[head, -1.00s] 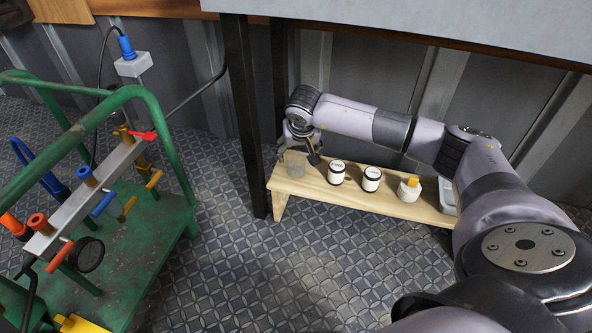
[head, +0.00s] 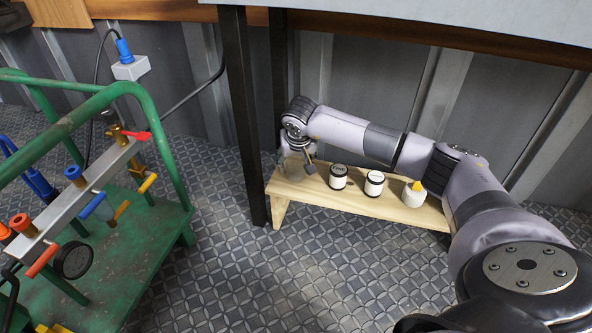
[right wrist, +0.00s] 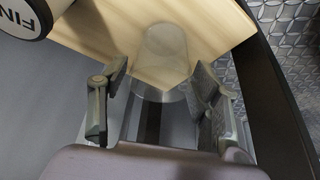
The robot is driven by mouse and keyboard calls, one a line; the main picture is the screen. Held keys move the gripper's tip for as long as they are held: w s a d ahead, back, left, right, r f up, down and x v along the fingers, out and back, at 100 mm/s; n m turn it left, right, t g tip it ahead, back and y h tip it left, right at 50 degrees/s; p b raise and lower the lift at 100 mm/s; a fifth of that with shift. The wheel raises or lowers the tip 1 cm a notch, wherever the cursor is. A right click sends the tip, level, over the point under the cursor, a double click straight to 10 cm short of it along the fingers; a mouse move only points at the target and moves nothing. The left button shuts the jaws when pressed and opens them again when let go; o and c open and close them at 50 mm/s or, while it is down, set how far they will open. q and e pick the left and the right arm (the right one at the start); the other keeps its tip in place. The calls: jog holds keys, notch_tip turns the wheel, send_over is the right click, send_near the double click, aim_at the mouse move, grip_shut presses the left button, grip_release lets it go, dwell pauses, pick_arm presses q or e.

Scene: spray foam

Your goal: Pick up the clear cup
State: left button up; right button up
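The clear cup (head: 293,172) stands at the left end of a low wooden bench (head: 395,209) in the head view, partly hidden by my right gripper (head: 297,160). It shows in the right wrist view as a see-through tapered cup (right wrist: 165,58). In that view my right gripper (right wrist: 162,82) is open, with one finger to either side of the cup's near end. A gap shows on each side, and I cannot tell whether either finger touches it. My left gripper is not in view.
Two white cans with dark lids (head: 338,177) (head: 373,183) and a white bottle with a yellow top (head: 414,194) stand on the bench. A dark table leg (head: 244,120) rises beside the bench's left end. A green cart (head: 125,255) stands at left.

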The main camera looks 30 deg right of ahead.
jog(key=c, duration=0.7)
jog(key=shift+r, duration=0.1)
